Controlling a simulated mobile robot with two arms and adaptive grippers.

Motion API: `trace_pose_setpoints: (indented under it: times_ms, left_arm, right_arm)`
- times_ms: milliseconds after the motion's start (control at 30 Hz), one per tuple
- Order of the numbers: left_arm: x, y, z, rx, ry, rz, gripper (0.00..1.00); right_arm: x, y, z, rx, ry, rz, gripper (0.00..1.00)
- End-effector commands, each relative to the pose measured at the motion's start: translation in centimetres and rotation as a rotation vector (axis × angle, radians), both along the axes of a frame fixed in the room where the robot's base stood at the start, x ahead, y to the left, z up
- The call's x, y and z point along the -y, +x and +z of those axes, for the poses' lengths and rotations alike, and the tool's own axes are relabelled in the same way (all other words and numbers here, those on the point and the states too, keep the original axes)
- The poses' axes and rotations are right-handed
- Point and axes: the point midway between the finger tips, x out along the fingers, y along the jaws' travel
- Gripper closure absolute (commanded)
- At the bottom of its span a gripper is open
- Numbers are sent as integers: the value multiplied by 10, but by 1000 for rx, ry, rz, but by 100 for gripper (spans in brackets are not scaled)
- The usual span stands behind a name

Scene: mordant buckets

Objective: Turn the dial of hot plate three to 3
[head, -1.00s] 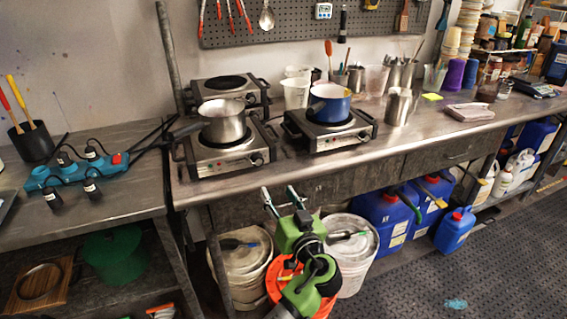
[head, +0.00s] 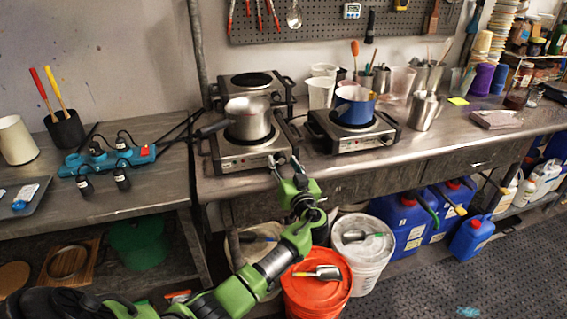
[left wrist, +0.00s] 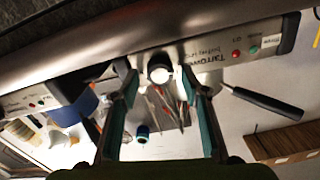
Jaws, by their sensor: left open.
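The front hot plate with the steel pot (head: 249,119) stands at the near edge of the steel bench. In the left wrist view, which is upside down, this hot plate's front panel (left wrist: 222,42) carries a tag that seems to read "Three". Its round dial (left wrist: 159,70) has a pale face; I cannot read its setting. My left gripper (head: 288,163) is open in front of the panel. In the left wrist view its fingers (left wrist: 160,84) stand on either side of the dial, with gaps showing; contact is not clear. The gripper hides the dial in the head view. My right gripper is not in view.
A second hot plate (head: 345,143) with a blue pot (head: 354,105) stands to the right, and another, empty hot plate (head: 252,82) behind. The steel pot's dark handle (head: 212,128) sticks out left. Buckets, one with an orange lid (head: 305,295), stand below the bench edge.

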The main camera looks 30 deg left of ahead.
Motion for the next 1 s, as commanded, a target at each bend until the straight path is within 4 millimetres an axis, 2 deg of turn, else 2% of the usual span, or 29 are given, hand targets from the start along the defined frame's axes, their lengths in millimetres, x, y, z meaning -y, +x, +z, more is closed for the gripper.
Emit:
trace_pose_setpoints:
  times_ms: [233, 267, 400, 767, 1000]
  left_arm:
    - [-1, 1, 0, 0, 0, 0, 58]
    - [-1, 1, 0, 0, 0, 0, 61]
    - [-1, 1, 0, 0, 0, 0, 97]
    - [0, 1, -1, -22, 19, 0, 96]
    - [0, 1, -2, -116, 99, 0, 96]
  right_arm:
    - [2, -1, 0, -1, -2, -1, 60]
    - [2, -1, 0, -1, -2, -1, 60]
    - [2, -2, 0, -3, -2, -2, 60]
    - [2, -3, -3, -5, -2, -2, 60]
    - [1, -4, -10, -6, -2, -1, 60]
